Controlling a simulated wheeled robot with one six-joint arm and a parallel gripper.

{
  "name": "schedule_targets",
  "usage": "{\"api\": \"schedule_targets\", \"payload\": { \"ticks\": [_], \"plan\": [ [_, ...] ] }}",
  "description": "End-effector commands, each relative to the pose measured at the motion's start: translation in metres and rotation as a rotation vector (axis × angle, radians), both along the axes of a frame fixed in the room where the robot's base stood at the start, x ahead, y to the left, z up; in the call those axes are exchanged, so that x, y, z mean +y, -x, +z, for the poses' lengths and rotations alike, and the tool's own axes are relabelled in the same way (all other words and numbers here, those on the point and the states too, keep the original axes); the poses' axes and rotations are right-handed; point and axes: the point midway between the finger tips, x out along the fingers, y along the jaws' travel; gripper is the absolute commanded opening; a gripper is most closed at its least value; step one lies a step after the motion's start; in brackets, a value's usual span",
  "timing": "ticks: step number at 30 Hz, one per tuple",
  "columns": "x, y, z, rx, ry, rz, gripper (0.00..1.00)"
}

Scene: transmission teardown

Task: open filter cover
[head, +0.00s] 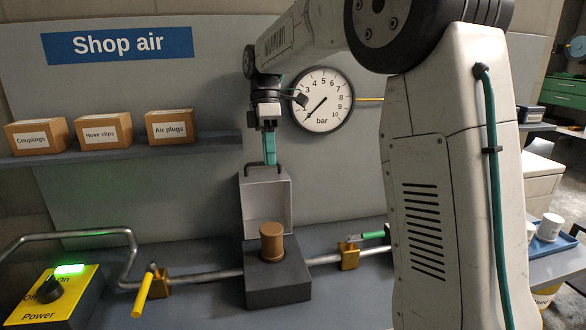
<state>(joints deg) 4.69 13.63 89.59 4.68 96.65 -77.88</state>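The filter cover (266,200) stands raised, nearly upright, at the back of the dark filter housing (278,290). Its pale inner side faces me. A brown cylindrical filter (271,242) stands exposed in the housing. A dark handle (263,169) shows at the cover's top edge. My gripper (269,162) points down with its teal fingertips at this handle. The fingers overlap in this view, so I cannot tell whether they are shut around the handle or open beside it.
A pipe runs along the bench, with a yellow-handled valve (145,292) left of the housing and a green-handled valve (372,235) right. A yellow power box (58,290) has a lit green lamp. The gauge (322,100) and box shelf (120,148) are on the panel.

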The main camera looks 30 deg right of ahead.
Motion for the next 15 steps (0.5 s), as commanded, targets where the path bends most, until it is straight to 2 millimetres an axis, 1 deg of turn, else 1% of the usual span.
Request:
{"api": "schedule_targets", "payload": {
  "ticks": [1, 5, 9, 15],
  "plan": [
    [0.001, 0.01, 0.002, -0.001, 0.0, 0.0, 0.33],
    [0.003, 0.038, 0.004, 0.0, 0.0, 0.0, 0.33],
    [0.005, 0.071, 0.007, -0.002, 0.001, 0.0, 0.33],
    [0.008, 0.109, 0.01, -0.001, 0.0, 0.0, 0.33]
  ]
}}
